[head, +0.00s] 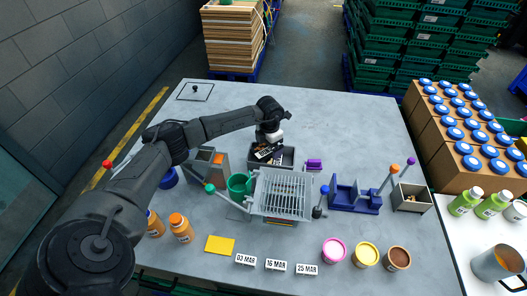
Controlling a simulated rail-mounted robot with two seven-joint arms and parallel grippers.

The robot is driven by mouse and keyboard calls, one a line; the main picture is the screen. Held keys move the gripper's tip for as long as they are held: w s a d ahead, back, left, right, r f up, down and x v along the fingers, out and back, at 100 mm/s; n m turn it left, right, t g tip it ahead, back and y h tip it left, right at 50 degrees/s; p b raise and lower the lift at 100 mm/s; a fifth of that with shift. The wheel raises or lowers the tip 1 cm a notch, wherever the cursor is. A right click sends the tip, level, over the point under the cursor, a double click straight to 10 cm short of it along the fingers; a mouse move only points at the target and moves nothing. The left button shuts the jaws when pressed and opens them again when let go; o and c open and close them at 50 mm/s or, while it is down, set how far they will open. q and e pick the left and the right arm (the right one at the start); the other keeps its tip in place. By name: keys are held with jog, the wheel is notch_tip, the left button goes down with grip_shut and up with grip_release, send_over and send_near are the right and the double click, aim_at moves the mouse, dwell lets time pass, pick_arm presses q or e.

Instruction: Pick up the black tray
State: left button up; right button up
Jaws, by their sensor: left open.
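My left arm reaches in from the left across the table. Its left gripper (266,151) points down, open, at the left part of a dark grey bin (287,149) near the table's middle. Dark items with pale markings lie in the bin around the fingertips. The black tray cannot be clearly told apart from them at this size, and the gripper partly covers them. I cannot tell whether the fingers touch anything. My right gripper is not in view.
A grey wire rack (284,193) stands just in front of the bin, with a green cup (239,185) to its left. A blue holder (355,197) and a small grey box (411,198) are to the right. The table's back right is clear.

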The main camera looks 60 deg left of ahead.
pick_arm(q)
jog(key=c, duration=1.1)
jog(key=shift+r, duration=0.1)
